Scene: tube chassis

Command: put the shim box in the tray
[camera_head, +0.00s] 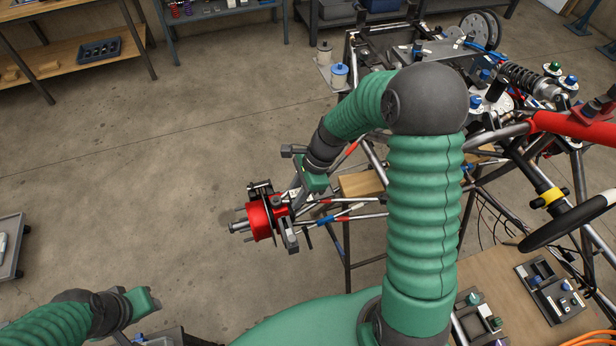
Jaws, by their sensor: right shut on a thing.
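My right gripper (296,186) is at the end of the green arm, mid-picture, close beside the red hub (265,217) at the chassis corner. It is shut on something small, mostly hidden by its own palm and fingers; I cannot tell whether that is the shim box. I cannot pick out the shim box elsewhere. A dark tray (530,268) with small parts sits on the wooden table at the lower right; I cannot tell if it is the task's tray. My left gripper (132,322) is low at the left, its jaws unclear.
The tube chassis (368,215) fills the right side, with a steering wheel (572,222) and a red tube (565,125). A wooden bench (60,62) with a dark bin stands at the upper left. A grey cart (14,262) is at the left edge. The concrete floor between is clear.

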